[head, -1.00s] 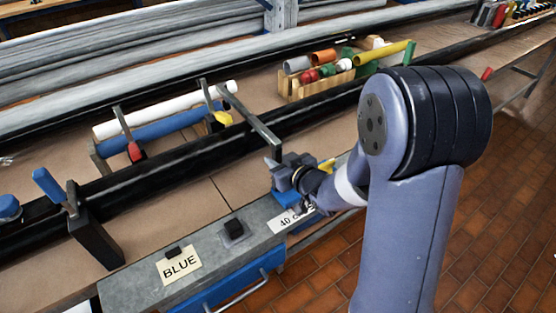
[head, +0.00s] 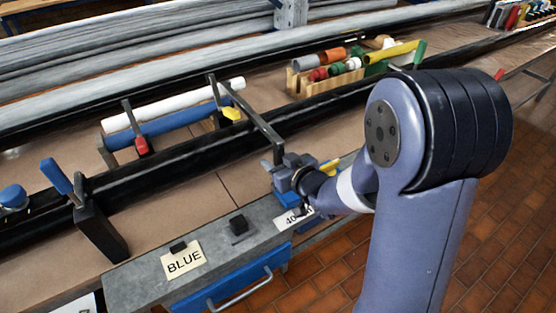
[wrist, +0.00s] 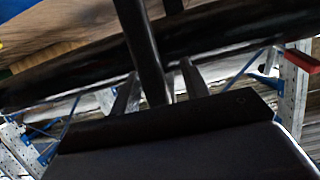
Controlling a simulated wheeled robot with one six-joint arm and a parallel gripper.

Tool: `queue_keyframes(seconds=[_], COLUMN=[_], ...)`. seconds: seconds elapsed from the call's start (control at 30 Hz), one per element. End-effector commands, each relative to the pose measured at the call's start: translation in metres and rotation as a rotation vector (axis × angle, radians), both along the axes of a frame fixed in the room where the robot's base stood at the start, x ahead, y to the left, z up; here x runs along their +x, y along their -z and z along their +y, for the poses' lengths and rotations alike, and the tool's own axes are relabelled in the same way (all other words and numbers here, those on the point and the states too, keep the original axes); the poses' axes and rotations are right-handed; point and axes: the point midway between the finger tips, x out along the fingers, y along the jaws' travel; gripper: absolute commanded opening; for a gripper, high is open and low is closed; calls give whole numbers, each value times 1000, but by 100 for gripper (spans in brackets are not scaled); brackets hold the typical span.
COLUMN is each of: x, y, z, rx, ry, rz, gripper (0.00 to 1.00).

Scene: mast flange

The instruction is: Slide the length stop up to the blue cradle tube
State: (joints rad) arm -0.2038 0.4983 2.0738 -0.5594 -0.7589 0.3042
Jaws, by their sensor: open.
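The blue tube (head: 178,124) lies in a cradle on the bench, in front of a white tube (head: 170,105). A long dark bar (head: 255,120), seemingly the length stop's arm, reaches from near the tubes' right end over the black rail toward me. My gripper (head: 279,158) is at the bar's near end. In the wrist view, my gripper (wrist: 158,80) is open, with one finger on each side of the dark bar (wrist: 143,45). I cannot tell whether the fingers touch it. The bar's far end is unclear beside the tubes.
Clamps with a red handle (head: 142,146) and a yellow handle (head: 232,113) stand at the tubes. A black post (head: 100,232) with a blue lever stands left on the rail. A wooden rack (head: 312,86) of coloured parts stands behind. A "BLUE" label (head: 184,263) lies in front.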

Motion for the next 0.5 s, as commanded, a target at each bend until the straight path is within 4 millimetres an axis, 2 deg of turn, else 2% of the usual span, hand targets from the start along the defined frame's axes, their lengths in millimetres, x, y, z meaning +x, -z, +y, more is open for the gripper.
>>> queue_keyframes(seconds=[0.23, 0.5], x=[-3, -25], y=[-3, -11], z=[-4, -18], rx=[0, 1], ry=[2, 3], rz=[-1, -1], gripper=[44, 44])
